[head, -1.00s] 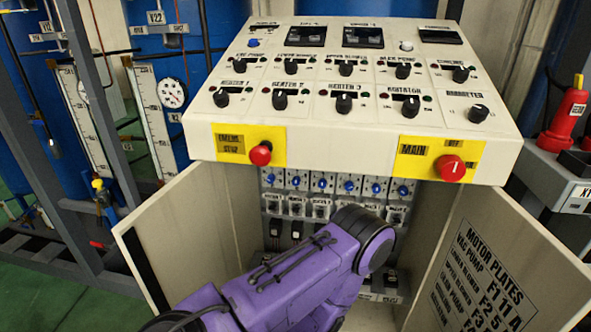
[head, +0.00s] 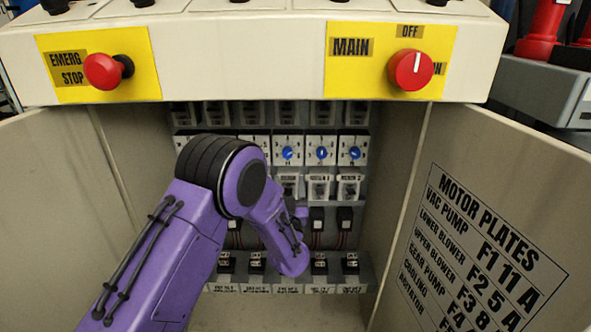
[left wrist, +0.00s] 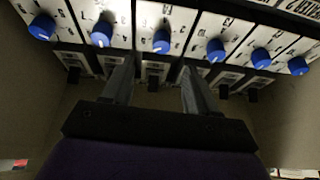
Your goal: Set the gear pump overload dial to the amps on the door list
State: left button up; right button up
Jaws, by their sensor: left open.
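A row of overload modules with blue dials (head: 321,152) is inside the open cabinet; the left ones are hidden behind my left arm in the head view. The left wrist view shows several blue dials in a row, among them one just beyond my gripper (left wrist: 162,40). Their labels are too small to read. My left gripper (left wrist: 155,72) is open and empty, its fingers below the row and apart from the dials; my arm hides it in the head view. The door list (head: 480,250) reads MOTOR PLATES; its gear pump row runs out of the frame, amps unclear.
The right cabinet door (head: 530,180) and the left door (head: 60,220) stand open on both sides. Above the opening are a red emergency stop button (head: 104,71) and a red main switch (head: 410,70). Terminals (head: 320,265) line the cabinet's lower part.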

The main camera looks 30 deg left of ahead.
aim_at(288, 156)
pick_arm(q)
jog(key=x, duration=0.9)
jog(key=shift+w+a+r, duration=0.2)
jog(key=shift+a+r, duration=0.05)
jog(key=shift+a, duration=0.05)
jog(key=c, duration=1)
